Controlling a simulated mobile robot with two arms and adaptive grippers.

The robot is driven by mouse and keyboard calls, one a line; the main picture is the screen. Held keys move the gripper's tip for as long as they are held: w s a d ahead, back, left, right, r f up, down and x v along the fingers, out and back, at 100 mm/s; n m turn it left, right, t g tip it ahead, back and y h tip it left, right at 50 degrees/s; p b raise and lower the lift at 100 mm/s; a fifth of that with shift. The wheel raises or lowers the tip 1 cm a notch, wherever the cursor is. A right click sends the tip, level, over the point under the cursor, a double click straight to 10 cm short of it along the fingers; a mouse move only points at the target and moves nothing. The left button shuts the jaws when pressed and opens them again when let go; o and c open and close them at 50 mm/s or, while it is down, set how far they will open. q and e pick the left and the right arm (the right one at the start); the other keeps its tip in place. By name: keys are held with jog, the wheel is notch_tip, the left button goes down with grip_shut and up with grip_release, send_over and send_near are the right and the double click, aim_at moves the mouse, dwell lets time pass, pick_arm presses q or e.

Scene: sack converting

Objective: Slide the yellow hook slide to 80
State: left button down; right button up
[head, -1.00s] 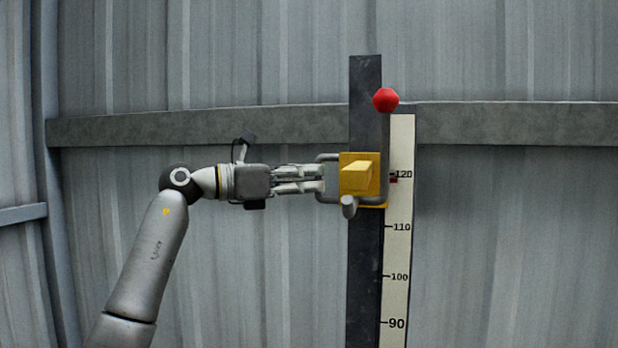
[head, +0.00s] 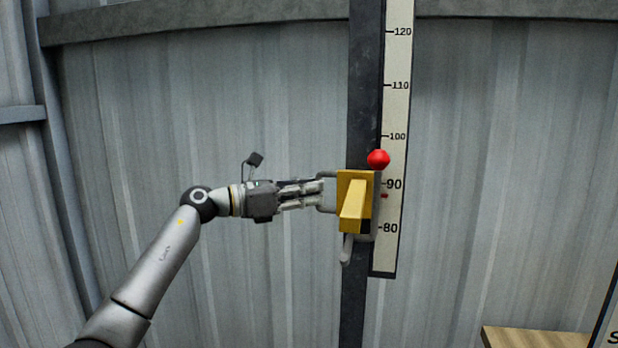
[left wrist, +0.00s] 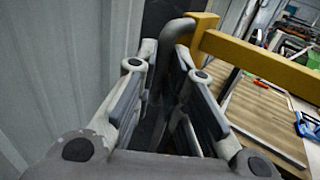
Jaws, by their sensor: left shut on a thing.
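The yellow hook slide (head: 355,200) sits on a dark vertical post (head: 364,100) in the head view. A red ball knob (head: 378,159) is at its upper right. A small red pointer (head: 384,196) lies beside the white scale (head: 400,60), between 90 and 80 and nearer 90. My left gripper (head: 320,192) is shut on the grey handle at the slide's left side. In the left wrist view, the fingers (left wrist: 172,85) are around the grey handle bar (left wrist: 176,30), with the yellow slide (left wrist: 255,55) at the upper right. My right gripper is not in view.
A corrugated metal wall (head: 200,110) stands behind the post, with a grey horizontal beam (head: 200,30) across it. A wooden surface (head: 535,340) shows at the lower right. The post continues below the slide, and the scale ends a little below 80.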

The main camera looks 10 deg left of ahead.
pick_arm(q)
notch_tip(320, 180, down, 9)
jog(key=b, duration=0.4)
jog(key=shift+r, duration=0.2)
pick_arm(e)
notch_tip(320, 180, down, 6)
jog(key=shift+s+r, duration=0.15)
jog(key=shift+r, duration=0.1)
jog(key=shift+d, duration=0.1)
pick_arm(q)
jog(key=c, duration=1.8)
grip_release()
jog(key=shift+f, duration=0.1)
jog(key=shift+c, duration=0.2)
jog(key=o, duration=0.4)
jog(key=shift+c, duration=0.2)
jog(key=shift+r, duration=0.2)
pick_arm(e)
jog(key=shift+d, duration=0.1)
